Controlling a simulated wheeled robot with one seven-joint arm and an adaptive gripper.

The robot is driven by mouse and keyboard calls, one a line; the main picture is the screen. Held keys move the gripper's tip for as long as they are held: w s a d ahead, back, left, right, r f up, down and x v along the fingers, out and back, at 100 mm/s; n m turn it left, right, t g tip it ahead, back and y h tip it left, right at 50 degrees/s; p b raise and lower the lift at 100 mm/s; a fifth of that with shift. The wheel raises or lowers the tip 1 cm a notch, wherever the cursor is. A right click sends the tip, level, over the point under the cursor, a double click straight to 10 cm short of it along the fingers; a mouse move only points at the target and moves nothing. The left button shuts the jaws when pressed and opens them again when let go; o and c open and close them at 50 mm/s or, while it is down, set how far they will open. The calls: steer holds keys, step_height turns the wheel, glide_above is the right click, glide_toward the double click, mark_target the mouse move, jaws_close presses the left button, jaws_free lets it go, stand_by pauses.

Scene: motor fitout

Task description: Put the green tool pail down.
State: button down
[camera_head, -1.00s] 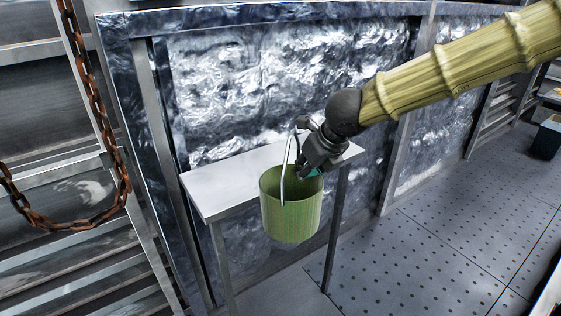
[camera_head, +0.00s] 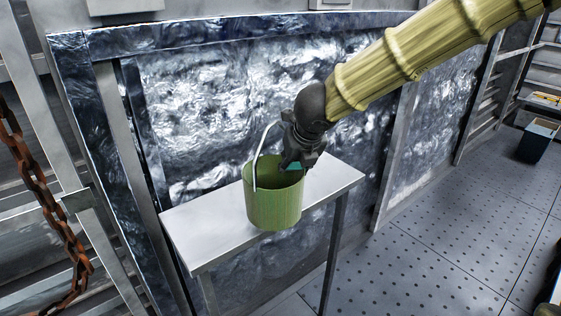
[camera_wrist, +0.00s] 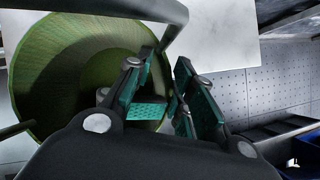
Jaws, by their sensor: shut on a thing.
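The green tool pail (camera_head: 273,207) hangs upright at the middle of a narrow grey metal table (camera_head: 200,238) in the head view. Its base overlaps the table's front edge; I cannot tell whether it touches the top. Its wire handle (camera_head: 257,155) stands up on the left. My gripper (camera_head: 292,165) is shut on the pail's right rim. In the wrist view, the pail's open inside (camera_wrist: 75,75) fills the left, and the teal-padded fingers (camera_wrist: 172,98) straddle its rim. The pinched part of the rim is mostly hidden.
The tabletop is bare left and right of the pail. A crinkled metallic wall panel (camera_head: 215,110) stands right behind the table. A rusty chain (camera_head: 45,215) hangs at the left. A dark blue bin (camera_head: 536,142) stands far right on the perforated floor (camera_head: 430,235).

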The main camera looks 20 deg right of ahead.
steer(key=w+d+f+p, duration=0.1)
steer(key=w+f+p, duration=0.1)
steer(key=w, duration=0.4)
steer(key=w+d+f+p, duration=0.2)
steer(key=w, duration=0.4)
steer(key=shift+w+d+f+p, duration=0.15)
steer(key=shift+w+f+p, duration=0.15)
steer(key=shift+p, duration=0.1)
steer(key=c, duration=0.9)
jaws_free()
steer(key=shift+f, duration=0.1)
steer(key=b+v, duration=0.1)
steer(key=v, duration=1.1)
steer(key=shift+s, duration=0.1)
